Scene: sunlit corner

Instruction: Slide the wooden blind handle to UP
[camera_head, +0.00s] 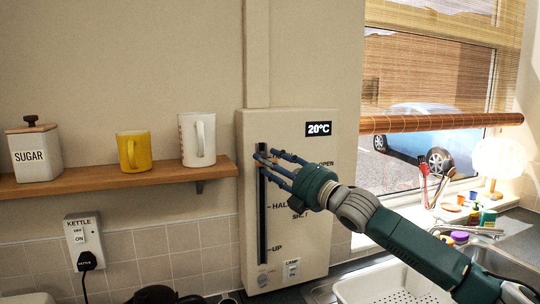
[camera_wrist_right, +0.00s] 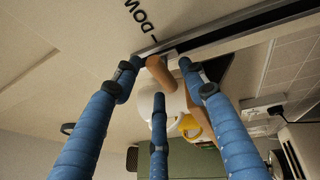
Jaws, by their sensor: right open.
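The wooden blind handle (camera_head: 259,156) is a small brown piece near the top of the dark vertical slot (camera_head: 262,220) in a beige wall panel (camera_head: 318,235). Its brown wood also shows between the fingertips in the right wrist view (camera_wrist_right: 158,70), beside a partly visible "DOW" label. The UP mark (camera_head: 277,249) is near the slot's lower end. My right gripper (camera_head: 268,160) is open, its blue fingers spread around the handle; contact cannot be told. The fingers partly hide the handle. My left gripper is not in view.
The woven blind (camera_head: 440,75) hangs over the upper window, with its wooden bottom rail (camera_head: 440,123) partway down. A shelf (camera_head: 120,181) left of the panel holds a sugar jar (camera_head: 35,155), a yellow mug (camera_head: 133,152) and a white mug (camera_head: 197,140). A white rack (camera_head: 395,285) stands below right.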

